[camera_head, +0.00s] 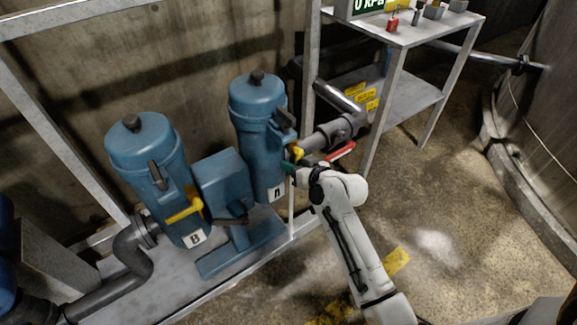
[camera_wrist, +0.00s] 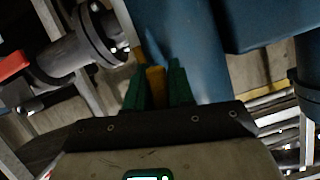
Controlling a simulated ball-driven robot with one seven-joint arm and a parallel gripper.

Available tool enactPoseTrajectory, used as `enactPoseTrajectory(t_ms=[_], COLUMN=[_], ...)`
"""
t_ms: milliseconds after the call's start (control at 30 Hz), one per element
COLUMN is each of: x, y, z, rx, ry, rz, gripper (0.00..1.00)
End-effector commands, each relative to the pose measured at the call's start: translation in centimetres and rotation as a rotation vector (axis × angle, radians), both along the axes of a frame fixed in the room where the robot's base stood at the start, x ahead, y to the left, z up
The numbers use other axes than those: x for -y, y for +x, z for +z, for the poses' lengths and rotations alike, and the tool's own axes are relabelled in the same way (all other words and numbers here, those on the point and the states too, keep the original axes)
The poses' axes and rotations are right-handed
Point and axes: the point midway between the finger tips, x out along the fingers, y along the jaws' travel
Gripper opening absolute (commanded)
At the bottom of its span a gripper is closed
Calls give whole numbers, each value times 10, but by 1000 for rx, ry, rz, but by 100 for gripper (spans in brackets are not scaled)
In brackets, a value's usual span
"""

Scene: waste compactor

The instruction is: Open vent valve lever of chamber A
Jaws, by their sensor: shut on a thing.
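Chamber A (camera_head: 258,130) is the right-hand blue cylinder, with a dark knob on its lid and a white label low on its front. Its yellow vent valve lever (camera_head: 298,152) sticks out at the chamber's right side. My gripper (camera_head: 291,167) is at this lever, reaching in from the lower right. In the wrist view, the green fingers of my gripper (camera_wrist: 157,72) are shut on the yellow lever (camera_wrist: 155,84), with one finger on each side. The blue chamber wall (camera_wrist: 190,45) is right behind the fingers. The lever's pivot is mostly hidden in both views.
Chamber B (camera_head: 150,165) stands to the left with its own yellow lever (camera_head: 184,212). A blue box (camera_head: 222,185) sits between the chambers. A grey pipe (camera_head: 325,137) and a red handle (camera_head: 341,152) are close right of my gripper. Floor at the lower right is open.

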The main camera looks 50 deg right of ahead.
Motion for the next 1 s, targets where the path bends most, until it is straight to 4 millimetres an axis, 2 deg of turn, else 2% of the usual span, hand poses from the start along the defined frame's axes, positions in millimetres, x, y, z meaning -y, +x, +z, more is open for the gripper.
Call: enactPoseTrajectory(t_ms=[400,967,1000], x=[11,13,13], y=[-4,-5,-5], z=[-3,-3,-3], rx=[-58,-66,-66], ry=[-186,-217,-216], rz=[0,-1,0], gripper=[0,0,25])
